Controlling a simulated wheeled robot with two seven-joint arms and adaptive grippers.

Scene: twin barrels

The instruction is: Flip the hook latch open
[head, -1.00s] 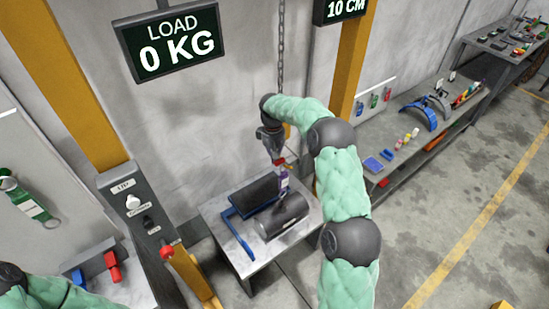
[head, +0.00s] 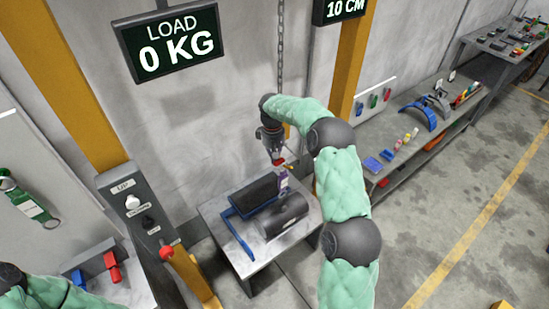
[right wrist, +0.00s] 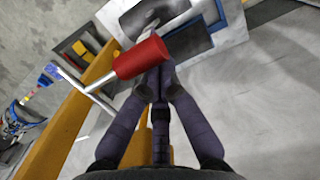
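In the head view my right gripper (head: 272,148) points down in front of the hanging chain (head: 281,60), above the twin barrels. A small red piece (head: 279,161) shows at its fingertips. In the right wrist view a red cylinder (right wrist: 141,57) on a silver rod (right wrist: 100,80) crosses just over the fingertips (right wrist: 162,80). The dark fingers come together there, partly hidden by the red cylinder. I cannot tell whether they touch it. The hook and its latch are too small or hidden to make out clearly. My left arm shows at the bottom left; its gripper is out of view.
A yellow post (head: 354,60) stands close behind my right arm. A control box (head: 140,208) stands at left.

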